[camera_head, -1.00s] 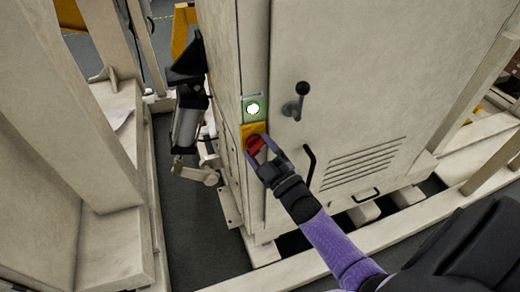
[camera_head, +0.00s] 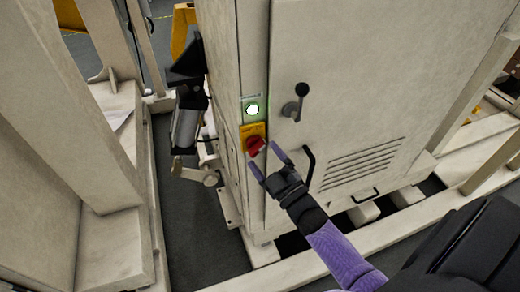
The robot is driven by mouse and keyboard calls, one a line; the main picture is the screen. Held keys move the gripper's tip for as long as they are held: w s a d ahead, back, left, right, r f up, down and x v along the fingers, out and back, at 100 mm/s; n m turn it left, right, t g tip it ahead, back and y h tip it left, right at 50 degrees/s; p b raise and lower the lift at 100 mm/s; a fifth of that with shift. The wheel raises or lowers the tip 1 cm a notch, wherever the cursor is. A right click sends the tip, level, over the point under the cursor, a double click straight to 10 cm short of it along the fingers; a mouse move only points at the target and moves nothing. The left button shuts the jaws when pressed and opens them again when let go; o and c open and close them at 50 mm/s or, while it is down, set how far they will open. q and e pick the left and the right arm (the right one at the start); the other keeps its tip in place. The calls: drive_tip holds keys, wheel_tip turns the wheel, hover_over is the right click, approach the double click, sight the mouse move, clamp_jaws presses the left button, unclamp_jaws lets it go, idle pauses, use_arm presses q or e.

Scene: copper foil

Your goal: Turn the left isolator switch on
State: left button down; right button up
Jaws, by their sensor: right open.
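The isolator switch has a red handle (camera_head: 256,147) on a yellow plate (camera_head: 248,131), on the narrow left strip of the beige cabinet front. The red handle looks tilted, its right end up. A lit white-green lamp (camera_head: 252,110) sits just above the plate. My right gripper (camera_head: 263,160) is open, its two purple fingers on either side of the handle's lower right part. The fingers look slightly back from the handle; I cannot tell if one touches it. My left gripper is not in view.
Beige frame beams (camera_head: 100,190) stand at the left. Dark floor shows between them and the cabinet.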

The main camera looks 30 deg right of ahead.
drive_tip(key=v, duration=0.7)
drive_tip(key=shift+s, duration=0.25)
drive_tip(key=s+a+f+m+g+h, duration=0.1)
drive_tip(key=s+a+f+m+g, duration=0.3)
drive_tip(key=f, duration=0.6)
drive_tip(key=s+d+f+m+g, duration=0.1)
drive_tip(key=s+f+g, duration=0.3)
drive_tip(key=f, duration=0.5)
drive_tip(key=s+a+f+g, duration=0.1)
drive_tip(key=s+f+g, duration=0.3)
drive_tip(key=s, duration=0.3)
drive_tip(key=s+a+f+m+g, duration=0.1)
drive_tip(key=s+f+g, duration=0.3)
drive_tip(key=s, duration=0.3)
drive_tip(key=s+a+f+m+g, duration=0.1)
drive_tip(key=s+a+f+g, duration=0.1)
drive_tip(key=s+f+g, duration=0.2)
drive_tip(key=s, duration=0.3)
drive_tip(key=shift+s+g, duration=0.3)
drive_tip(key=shift+g, duration=0.1)
drive_tip(key=shift+f, duration=0.1)
